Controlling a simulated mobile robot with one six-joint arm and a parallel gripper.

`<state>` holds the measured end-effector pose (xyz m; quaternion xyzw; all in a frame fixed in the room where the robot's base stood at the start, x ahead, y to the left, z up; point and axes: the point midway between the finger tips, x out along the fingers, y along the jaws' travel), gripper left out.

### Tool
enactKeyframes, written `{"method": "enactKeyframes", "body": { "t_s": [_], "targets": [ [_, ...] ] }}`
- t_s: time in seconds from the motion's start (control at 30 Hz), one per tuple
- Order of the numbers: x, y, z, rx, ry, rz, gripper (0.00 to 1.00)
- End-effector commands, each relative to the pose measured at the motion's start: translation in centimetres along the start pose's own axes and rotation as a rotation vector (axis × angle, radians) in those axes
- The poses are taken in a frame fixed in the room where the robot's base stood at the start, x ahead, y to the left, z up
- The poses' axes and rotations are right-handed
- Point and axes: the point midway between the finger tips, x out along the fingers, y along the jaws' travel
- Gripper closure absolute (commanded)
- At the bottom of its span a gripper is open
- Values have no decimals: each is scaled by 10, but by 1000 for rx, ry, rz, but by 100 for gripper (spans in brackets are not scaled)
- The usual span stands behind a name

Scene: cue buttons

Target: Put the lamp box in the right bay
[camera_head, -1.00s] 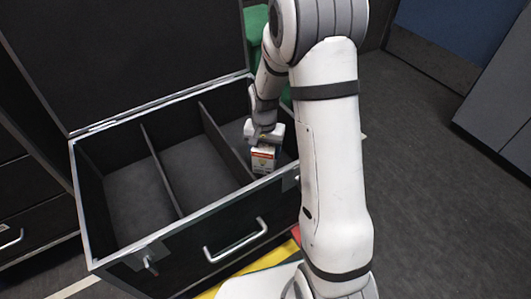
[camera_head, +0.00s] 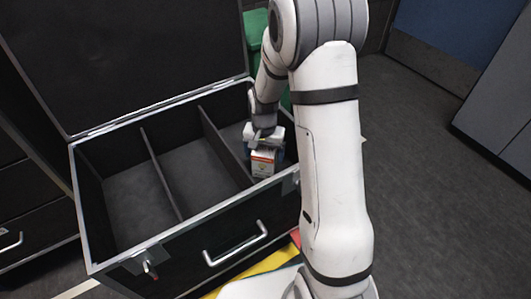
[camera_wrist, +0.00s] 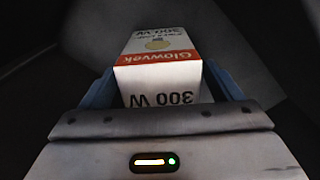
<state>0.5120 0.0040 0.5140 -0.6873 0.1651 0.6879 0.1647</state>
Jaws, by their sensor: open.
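The lamp box (camera_head: 264,162) is a small white carton with an orange-red band, inside the right bay (camera_head: 232,158) of the open black case (camera_head: 190,235). In the wrist view the lamp box (camera_wrist: 160,60) reads "Glowvek" and "300 W" and sits between my gripper's blue fingers. My gripper (camera_head: 264,145) is right above and around the box, and its jaws are open; the wrist view shows my gripper too (camera_wrist: 165,92). I cannot tell whether the fingers touch the box. The underside of the box is hidden.
Two dividers split the case; the left bay (camera_head: 130,195) and middle bay (camera_head: 195,175) are empty. The raised lid (camera_head: 125,55) stands behind. A green container (camera_head: 254,35) is behind the case. My arm hides part of the right side.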

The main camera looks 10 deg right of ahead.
Motion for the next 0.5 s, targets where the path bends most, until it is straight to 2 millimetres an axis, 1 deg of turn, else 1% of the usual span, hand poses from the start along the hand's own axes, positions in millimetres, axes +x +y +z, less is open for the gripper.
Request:
{"method": "enactKeyframes", "body": {
  "t_s": [0.03, 0.17, 0.3, 0.4, 0.5],
  "targets": [
    [-10, 0, -1, 0, 3, -2, 15],
    [-37, -1, -1, 0, 5, -2, 15],
    [-68, 0, 0, 0, 4, -2, 15],
    [-88, 0, 0, -1, 3, -2, 15],
    [-103, -1, 0, -1, 3, -2, 15]
  ]
}}
